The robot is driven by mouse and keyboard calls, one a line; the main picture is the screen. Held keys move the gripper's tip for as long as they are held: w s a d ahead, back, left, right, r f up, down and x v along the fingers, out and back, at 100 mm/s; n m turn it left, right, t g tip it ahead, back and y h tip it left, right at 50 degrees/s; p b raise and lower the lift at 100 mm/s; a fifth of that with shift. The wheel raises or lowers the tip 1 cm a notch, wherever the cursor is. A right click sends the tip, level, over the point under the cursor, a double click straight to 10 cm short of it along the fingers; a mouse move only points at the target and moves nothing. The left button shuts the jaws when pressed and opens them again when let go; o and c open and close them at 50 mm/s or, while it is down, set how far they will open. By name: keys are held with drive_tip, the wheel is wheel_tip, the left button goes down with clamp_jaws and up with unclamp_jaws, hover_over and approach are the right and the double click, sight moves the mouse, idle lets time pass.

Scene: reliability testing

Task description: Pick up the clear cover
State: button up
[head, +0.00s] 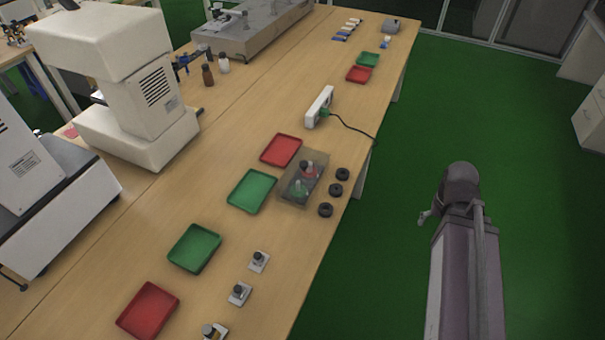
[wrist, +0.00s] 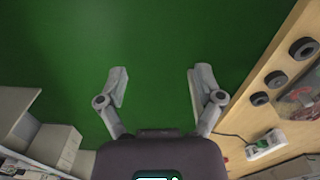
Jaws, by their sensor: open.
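The clear cover (head: 288,182) is a see-through box on the wooden table near its right edge. It stands over a red-liquid flask (head: 309,171) and a green-liquid flask (head: 298,188) with dark stoppers. Part of the cover also shows at the right edge of the wrist view (wrist: 298,97), cut off by the frame. My gripper (wrist: 159,82) is open and empty, with its two fingers wide apart over the green floor. It is beside the table, well apart from the cover.
Several black rings (head: 335,190) lie between the cover and the table edge. A red tray (head: 281,150) and a green tray (head: 251,191) lie left of it. A white power strip (head: 320,106) with a black cable stands behind. The floor right of the table is clear.

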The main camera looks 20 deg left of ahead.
drive_tip(key=w+n, duration=0.1)
drive_tip(key=n+t+h+b, duration=0.6)
drive_tip(key=n+t+b, duration=0.7)
drive_tip(key=n, duration=1.6)
approach(301, 165)
drive_tip(key=shift+s+a+r+g+b, duration=0.2)
drive_tip(key=shift+s+r+g+b, duration=0.4)
drive_tip(key=shift+s+r+b, duration=0.1)
drive_tip(key=shift+s+a+r, duration=0.1)
drive_tip(key=shift+a+r, duration=0.05)
drive_tip(key=shift+a, duration=0.2)
drive_tip(key=shift+b+x, duration=1.6)
drive_tip(key=shift+x, duration=2.75)
